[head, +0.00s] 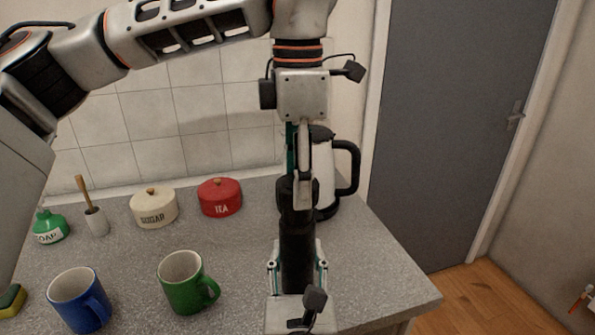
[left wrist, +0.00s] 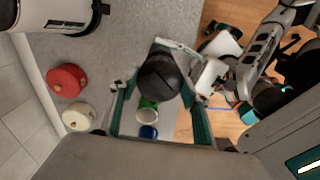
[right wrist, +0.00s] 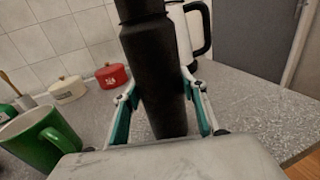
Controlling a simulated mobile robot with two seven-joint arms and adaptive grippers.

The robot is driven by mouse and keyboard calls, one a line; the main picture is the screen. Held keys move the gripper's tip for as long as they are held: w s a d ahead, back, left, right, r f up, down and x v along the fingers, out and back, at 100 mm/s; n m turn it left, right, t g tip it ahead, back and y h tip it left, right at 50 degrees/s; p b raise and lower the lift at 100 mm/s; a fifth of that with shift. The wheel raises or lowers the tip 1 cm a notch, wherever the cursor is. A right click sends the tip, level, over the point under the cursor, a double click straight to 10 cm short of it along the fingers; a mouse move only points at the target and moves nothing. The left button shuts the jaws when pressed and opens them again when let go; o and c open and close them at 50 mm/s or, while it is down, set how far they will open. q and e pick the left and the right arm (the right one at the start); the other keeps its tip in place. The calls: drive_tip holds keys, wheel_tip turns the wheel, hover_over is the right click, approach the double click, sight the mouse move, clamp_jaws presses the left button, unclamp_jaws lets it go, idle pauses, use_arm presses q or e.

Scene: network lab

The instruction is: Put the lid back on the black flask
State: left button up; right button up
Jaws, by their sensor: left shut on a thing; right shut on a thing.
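The black flask (head: 297,245) stands upright on the grey counter; its body fills the middle of the right wrist view (right wrist: 155,80). My right gripper (head: 297,268) is shut on the flask's body from the front, one finger on each side. The black lid (head: 297,193) is at the top of the flask, in line with it. My left gripper (head: 302,178) points down from above and is shut on the lid, which shows between its fingers in the left wrist view (left wrist: 160,76). I see no clear gap between lid and flask, but cannot tell whether it is seated.
A white and black kettle (head: 326,175) stands close behind the flask. A green mug (head: 183,285) and a blue mug (head: 78,302) are to the left. The counter's right part is clear.

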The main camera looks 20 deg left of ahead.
use_arm(q)
drive_tip(key=shift+f, duration=0.1)
idle(0.4)
drive_tip(key=shift+f, duration=0.8)
drive_tip(key=shift+f, duration=0.6)
drive_tip(key=m, duration=2.6)
drive_tip(key=o, duration=1)
drive_tip(key=shift+s, duration=0.1)
